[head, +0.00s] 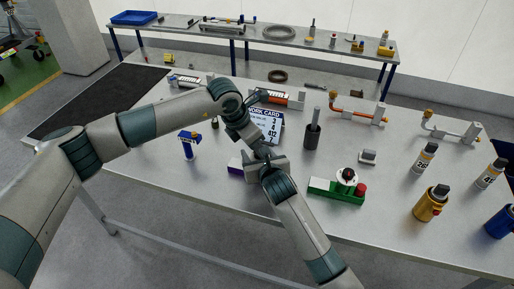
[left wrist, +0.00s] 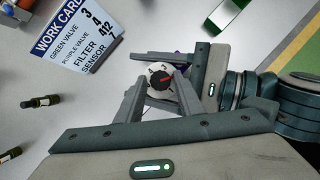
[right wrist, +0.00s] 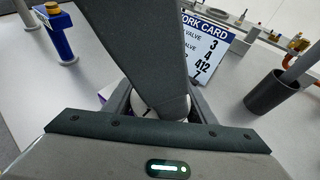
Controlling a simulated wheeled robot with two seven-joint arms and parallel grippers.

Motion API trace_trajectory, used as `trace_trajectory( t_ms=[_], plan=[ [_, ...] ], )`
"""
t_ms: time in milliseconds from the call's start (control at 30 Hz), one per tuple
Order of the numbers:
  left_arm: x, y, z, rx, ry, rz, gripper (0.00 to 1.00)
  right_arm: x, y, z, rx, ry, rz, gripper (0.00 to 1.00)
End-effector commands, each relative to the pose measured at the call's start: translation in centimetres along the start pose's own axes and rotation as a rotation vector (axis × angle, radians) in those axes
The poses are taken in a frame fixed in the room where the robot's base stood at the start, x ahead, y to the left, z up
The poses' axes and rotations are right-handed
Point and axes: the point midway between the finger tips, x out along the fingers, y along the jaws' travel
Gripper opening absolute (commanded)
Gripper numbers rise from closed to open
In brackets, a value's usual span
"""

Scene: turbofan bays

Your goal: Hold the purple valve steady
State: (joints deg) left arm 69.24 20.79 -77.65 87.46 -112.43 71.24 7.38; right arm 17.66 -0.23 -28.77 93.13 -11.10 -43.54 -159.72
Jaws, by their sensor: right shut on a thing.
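The purple valve (head: 236,166) lies on the near part of the table, mostly hidden by my grippers in the head view. In the left wrist view, its round white dial with a black knob and red mark (left wrist: 160,78) faces up. My right gripper (head: 256,166) is shut on the valve from the near side; its fingers also show in the left wrist view. My left gripper (left wrist: 157,86) is above the valve, its fingers apart on either side of the knob; I cannot make out contact. In the right wrist view, my left gripper hides most of the dial.
A work card (head: 265,124) stands just behind; it reads purple valve 4. A green valve (head: 336,190) with a red button lies to the right. A dark cup (head: 312,136), a blue stand (head: 190,144) and several bottles and canisters (head: 430,204) are around. The front left of the table is clear.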

Motion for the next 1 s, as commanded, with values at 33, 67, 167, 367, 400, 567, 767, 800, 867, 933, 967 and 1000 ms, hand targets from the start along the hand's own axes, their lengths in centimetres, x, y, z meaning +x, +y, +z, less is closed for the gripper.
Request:
trace_trajectory(
  t_ms=[33, 67, 167, 367, 400, 567, 767, 800, 867, 933, 967, 1000],
  plan=[
    [-0.2, 0.0, 0.0, 0.0, -0.001, 0.0, 0.34, 0.0, 0.0, -0.1, 0.001, 0.002, 0.0, 0.17],
    [-0.3, 0.0, 0.0, 0.0, -0.001, 0.0, 0.34, 0.0, 0.0, -0.1, 0.001, 0.002, 0.0, 0.17],
    [-1.0, 0.1, 0.0, -0.001, -0.002, 0.001, 0.34, 0.0, 0.0, -0.1, 0.001, 0.002, 0.0, 0.17],
    [-3.7, 0.1, 0.1, 0.001, -0.003, 0.002, 0.34, 0.0, 0.0, -0.1, 0.001, 0.002, 0.0, 0.17],
    [-4.4, 0.1, 0.0, 0.001, -0.002, 0.002, 0.34, 0.0, 0.0, -0.1, 0.001, 0.002, 0.0, 0.17],
    [-7.2, 0.1, 0.0, 0.0, -0.002, 0.002, 0.34, 0.0, 0.0, -0.1, 0.001, 0.001, 0.0, 0.17],
    [-10.3, 0.1, 0.1, 0.0, -0.002, 0.002, 0.34, 0.0, 0.0, -0.1, 0.001, 0.001, 0.0, 0.17],
    [-10.7, 0.1, 0.0, 0.0, -0.001, 0.002, 0.34, 0.0, 0.0, -0.1, 0.001, 0.001, 0.0, 0.17],
    [-11.2, 0.1, 0.0, -0.001, -0.001, 0.002, 0.34, 0.0, 0.0, -0.1, 0.001, 0.001, 0.0, 0.17],
    [-11.7, 0.1, 0.0, -0.001, -0.001, 0.002, 0.34, 0.0, 0.0, -0.1, 0.001, 0.001, 0.0, 0.17],
    [-11.8, 0.1, 0.0, -0.001, -0.001, 0.002, 0.34, 0.0, 0.0, -0.1, 0.001, 0.001, 0.0, 0.17],
    [-11.9, 0.1, 0.0, -0.001, -0.001, 0.002, 0.34, 0.0, 0.0, -0.1, 0.001, 0.001, 0.0, 0.17]
  ],
)
